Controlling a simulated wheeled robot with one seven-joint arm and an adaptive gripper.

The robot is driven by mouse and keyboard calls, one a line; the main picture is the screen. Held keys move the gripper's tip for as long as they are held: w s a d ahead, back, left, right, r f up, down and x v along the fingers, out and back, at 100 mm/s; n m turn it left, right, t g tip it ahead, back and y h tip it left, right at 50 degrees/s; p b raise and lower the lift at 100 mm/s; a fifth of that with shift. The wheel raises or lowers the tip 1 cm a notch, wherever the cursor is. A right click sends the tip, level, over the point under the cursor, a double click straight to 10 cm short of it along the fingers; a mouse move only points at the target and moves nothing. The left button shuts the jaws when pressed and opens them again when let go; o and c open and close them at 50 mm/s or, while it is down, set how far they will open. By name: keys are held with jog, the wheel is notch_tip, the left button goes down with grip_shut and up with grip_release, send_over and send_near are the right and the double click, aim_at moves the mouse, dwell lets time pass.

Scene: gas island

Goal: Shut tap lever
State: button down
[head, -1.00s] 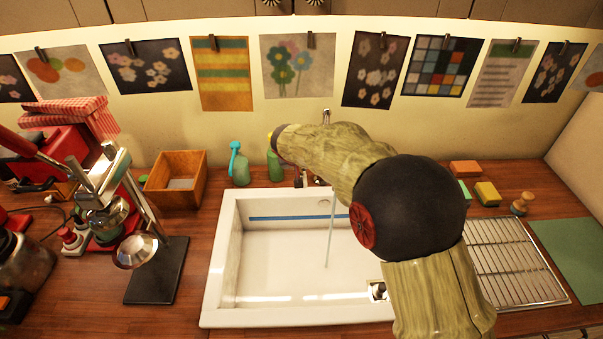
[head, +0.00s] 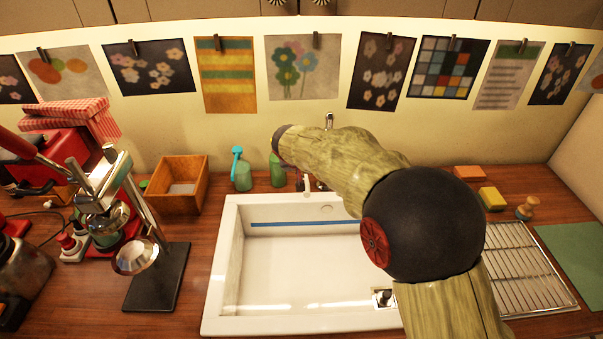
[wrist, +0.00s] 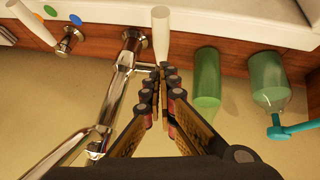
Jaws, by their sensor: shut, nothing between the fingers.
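The chrome tap (wrist: 118,85) shows in the wrist view, with a white lever handle (wrist: 161,35) on a thin side rod. My gripper (wrist: 168,78) is shut and empty, its fingertips close to the near end of that handle. I cannot tell whether they touch it. A second white handle (wrist: 32,22) is at the upper left of the wrist view. In the head view my arm hides most of the tap; its chrome top (head: 329,121) shows above the arm, and a white handle (head: 306,187) shows below it. No water stream is visible over the white sink (head: 213,290).
Green bottles (wrist: 207,75) stand right of the fingers in the wrist view. A wooden box (head: 178,196) and a coffee machine (head: 110,205) are left of the sink. A wire rack (head: 525,270) and sponges (head: 491,198) are to the right.

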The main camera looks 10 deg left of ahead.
jog(key=p+v, duration=0.1)
jog(key=v, duration=0.9)
jog(key=shift+a+r, duration=0.2)
jog(key=shift+r, duration=0.15)
jog(key=c, duration=2.5)
grip_release()
jog(key=shift+s+r, duration=0.15)
jog(key=shift+s, duration=0.05)
jog(key=o, duration=0.4)
jog(key=shift+c, duration=0.2)
